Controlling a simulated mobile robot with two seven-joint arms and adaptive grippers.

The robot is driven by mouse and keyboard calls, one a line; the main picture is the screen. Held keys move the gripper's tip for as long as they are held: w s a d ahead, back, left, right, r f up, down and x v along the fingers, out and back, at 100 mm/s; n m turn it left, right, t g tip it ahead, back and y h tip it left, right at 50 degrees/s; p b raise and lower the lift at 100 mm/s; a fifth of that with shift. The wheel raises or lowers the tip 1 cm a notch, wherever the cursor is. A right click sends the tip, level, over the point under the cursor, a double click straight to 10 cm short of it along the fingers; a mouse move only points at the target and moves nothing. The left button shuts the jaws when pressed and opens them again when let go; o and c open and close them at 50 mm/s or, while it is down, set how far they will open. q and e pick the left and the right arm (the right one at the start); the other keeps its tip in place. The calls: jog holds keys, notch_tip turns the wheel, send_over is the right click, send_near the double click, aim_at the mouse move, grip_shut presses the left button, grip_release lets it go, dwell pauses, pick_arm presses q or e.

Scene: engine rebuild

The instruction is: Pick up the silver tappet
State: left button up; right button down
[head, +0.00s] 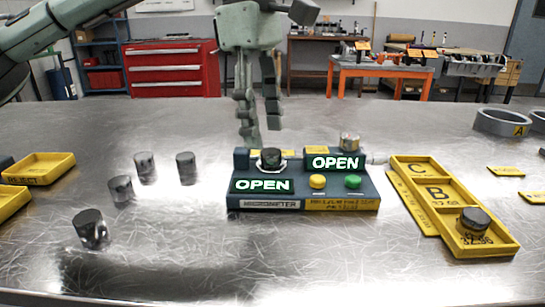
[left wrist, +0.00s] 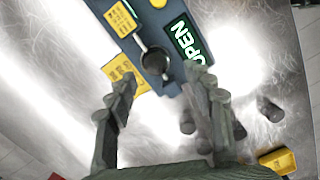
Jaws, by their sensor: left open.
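Several silver tappets with dark tops stand loose on the metal table: one at the front left (head: 90,229), one behind it (head: 120,190), and two farther back (head: 145,167) (head: 186,168). A dark-topped tappet (head: 271,158) sits in the micrometer station (head: 303,190). A silver tappet with a brassy tone (head: 349,142) stands at the station's back right. My left gripper (head: 262,136) is open and empty, pointing down behind and above the station. In the left wrist view the seated tappet (left wrist: 155,61) lies ahead between its spread fingers (left wrist: 160,80). My right gripper is out of view.
The station has two lit OPEN signs, a yellow button (head: 317,181) and a green button (head: 353,181). A lettered yellow tray (head: 490,247) at right holds a dark-topped tappet (head: 472,220). Yellow trays (head: 40,167) lie at far left, grey rings (head: 503,122) at far right. The front table is clear.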

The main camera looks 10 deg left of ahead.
aim_at(272, 151)
pick_arm(q)
jog(key=f, duration=0.2)
jog(key=shift+w+d+f, duration=0.2)
jog(key=shift+d+f, duration=0.25)
jog(key=shift+f, duration=0.45)
grip_shut()
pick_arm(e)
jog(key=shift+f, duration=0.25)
